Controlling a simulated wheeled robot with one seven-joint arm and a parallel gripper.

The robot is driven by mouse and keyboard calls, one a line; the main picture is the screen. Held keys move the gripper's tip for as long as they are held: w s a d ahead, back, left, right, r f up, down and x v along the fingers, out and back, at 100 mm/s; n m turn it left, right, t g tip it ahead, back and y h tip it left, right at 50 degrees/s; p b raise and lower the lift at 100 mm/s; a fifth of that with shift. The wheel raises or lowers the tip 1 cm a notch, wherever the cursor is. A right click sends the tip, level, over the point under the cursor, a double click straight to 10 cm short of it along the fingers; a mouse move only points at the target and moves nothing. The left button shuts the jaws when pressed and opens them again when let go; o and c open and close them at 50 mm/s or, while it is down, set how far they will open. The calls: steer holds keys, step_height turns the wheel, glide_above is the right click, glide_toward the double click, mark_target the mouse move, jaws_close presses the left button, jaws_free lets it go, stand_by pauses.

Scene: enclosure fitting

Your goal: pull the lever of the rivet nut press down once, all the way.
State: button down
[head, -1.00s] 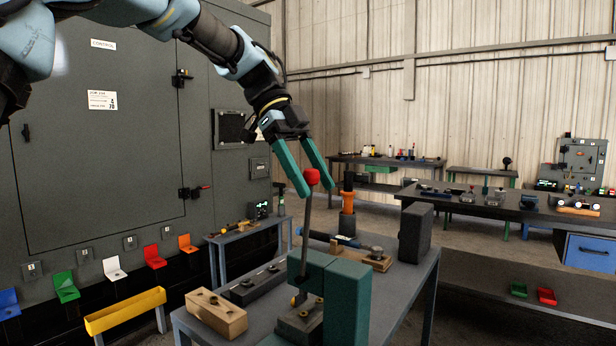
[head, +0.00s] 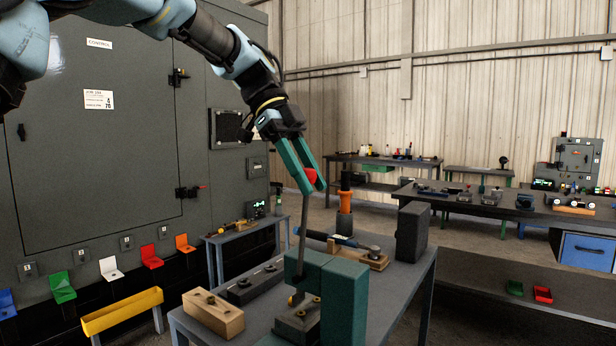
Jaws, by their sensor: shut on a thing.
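The rivet nut press (head: 343,295) is a dark green frame on the grey bench at the lower centre. Its lever (head: 304,232) is a grey rod that stands nearly upright above the press. A red knob (head: 311,174) tops the lever. My gripper (head: 313,184) has green fingers and comes down from the upper left. Its fingers are shut on the red knob, which shows partly between them. The lower end of the lever is partly hidden by the press frame.
The bench (head: 400,284) also carries wooden blocks (head: 213,312), an orange-handled tool (head: 345,201) just right of the lever, and a dark upright box (head: 412,232). A large grey cabinet (head: 100,150) stands at the left, with a yellow tray (head: 122,311) low before it.

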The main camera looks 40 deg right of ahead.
steer(key=shift+w, duration=0.1)
steer(key=shift+w+a+p, duration=0.15)
steer(key=shift+w+p, duration=0.05)
steer(key=shift+w, duration=0.45)
steer(key=shift+w+a+p, duration=0.15)
steer(key=shift+w+p, duration=0.05)
steer(key=shift+w, duration=0.4)
steer(key=w, duration=0.2)
steer(key=shift+w+a+f+p, duration=0.1)
steer(key=shift+w+a+p, duration=0.2)
steer(key=shift+a+p, duration=0.05)
